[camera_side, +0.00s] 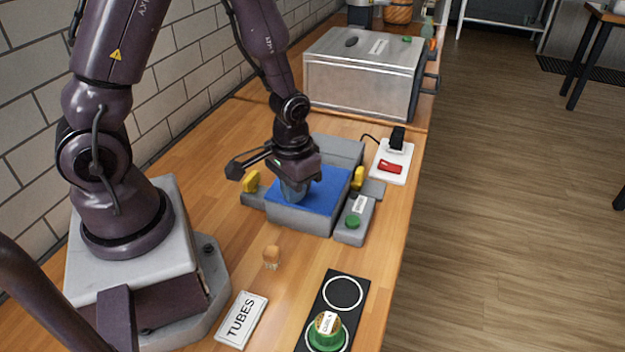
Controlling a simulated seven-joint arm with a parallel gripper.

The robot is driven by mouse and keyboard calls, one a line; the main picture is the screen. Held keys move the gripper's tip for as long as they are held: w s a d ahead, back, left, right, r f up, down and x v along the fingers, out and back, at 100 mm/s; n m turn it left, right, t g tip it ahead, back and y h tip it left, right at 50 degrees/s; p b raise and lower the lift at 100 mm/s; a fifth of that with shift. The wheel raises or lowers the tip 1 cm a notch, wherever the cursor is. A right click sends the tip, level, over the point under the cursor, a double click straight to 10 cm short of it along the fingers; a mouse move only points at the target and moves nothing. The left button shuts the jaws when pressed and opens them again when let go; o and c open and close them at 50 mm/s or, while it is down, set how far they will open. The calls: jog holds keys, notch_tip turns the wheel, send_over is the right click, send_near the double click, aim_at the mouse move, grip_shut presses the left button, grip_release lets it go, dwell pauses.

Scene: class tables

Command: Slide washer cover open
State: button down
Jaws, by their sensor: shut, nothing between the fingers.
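The washer (302,226) is a grey box on the wooden table, in the middle of the side view. Its blue top panel (325,197) looks like the cover and lies over the box. Yellow parts (251,182) stand at its left and right sides. My gripper (293,192) points down at the left part of the blue panel, and its fingers are shut with nothing between them. The fingertips are at or just above the panel; I cannot tell whether they touch it. My wrist hides part of the washer's back.
A grey side unit with a green button (353,221) adjoins the washer. A power strip (391,161) with a red switch lies behind right. A small cork-topped vial (271,257), a TUBES label (242,318) and a black pad (343,293) with a green-based item (325,332) are in front. A metal box (364,75) stands behind.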

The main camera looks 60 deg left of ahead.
jog(key=shift+w+a, duration=4.8)
jog(key=shift+a, duration=0.05)
jog(key=shift+w+a, duration=0.1)
jog(key=shift+w, duration=0.1)
jog(key=shift+s+d, duration=0.5)
jog(key=shift+s, duration=0.05)
notch_tip(320, 180, up, 7)
dwell(0.4)
